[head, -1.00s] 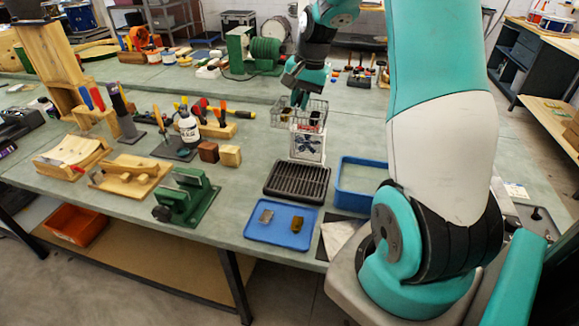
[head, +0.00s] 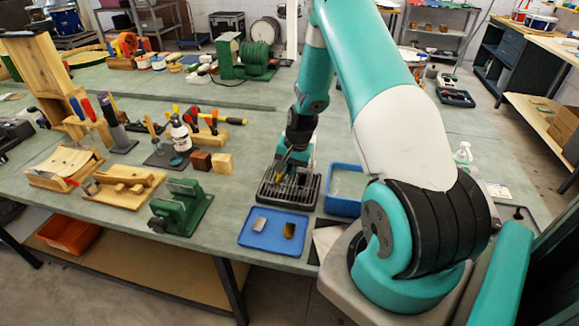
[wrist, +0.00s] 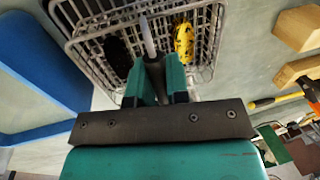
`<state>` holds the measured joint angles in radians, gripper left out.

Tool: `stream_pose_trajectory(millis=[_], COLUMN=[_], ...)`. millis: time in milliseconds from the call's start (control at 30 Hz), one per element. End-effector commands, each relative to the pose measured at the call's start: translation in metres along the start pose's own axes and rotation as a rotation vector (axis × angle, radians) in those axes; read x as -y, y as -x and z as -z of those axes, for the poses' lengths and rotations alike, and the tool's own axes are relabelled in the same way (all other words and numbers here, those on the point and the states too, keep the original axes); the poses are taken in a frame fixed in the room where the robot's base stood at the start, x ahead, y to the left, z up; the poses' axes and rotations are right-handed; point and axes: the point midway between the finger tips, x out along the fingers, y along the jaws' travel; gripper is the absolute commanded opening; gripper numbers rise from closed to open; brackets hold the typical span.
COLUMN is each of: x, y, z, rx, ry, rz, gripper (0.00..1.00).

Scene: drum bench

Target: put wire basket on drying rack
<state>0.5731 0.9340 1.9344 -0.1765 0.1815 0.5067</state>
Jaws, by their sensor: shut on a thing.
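The wire basket (wrist: 88,42) fills the top of the wrist view, a pale wire grid with a black item (wrist: 117,55) and a yellow item (wrist: 184,42) in it. The basket is small and partly hidden there by my arm, against the dark slats. I cannot tell whether it touches the rack.
A blue tray (head: 272,246) with two small pieces lies in front of the rack. A blue bin (head: 338,205) stands close at right. Wooden blocks (head: 221,163) and a green vise-like fixture (head: 180,215) are at left.

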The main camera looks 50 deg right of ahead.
Motion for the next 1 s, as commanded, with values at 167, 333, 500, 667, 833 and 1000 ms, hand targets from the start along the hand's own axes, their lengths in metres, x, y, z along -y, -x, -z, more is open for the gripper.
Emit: stream_pose_trajectory(millis=[167, 333, 500, 667, 833, 1000], x=[0.000, -0.001, -0.001, -0.001, 0.000, 0.000], y=[-0.002, -0.005, -0.004, -0.004, 0.001, 0.022], z=[0.001, 0.000, 0.000, 0.000, 0.001, 0.001], rx=[-0.002, -0.001, -0.001, -0.001, -0.002, -0.006], ry=[0.001, 0.001, 0.001, 0.001, 0.001, 0.001], rz=[0.001, 0.001, 0.001, 0.001, 0.001, 0.003], gripper=[0.00, 0.00, 0.41, 0.41, 0.41, 0.41])
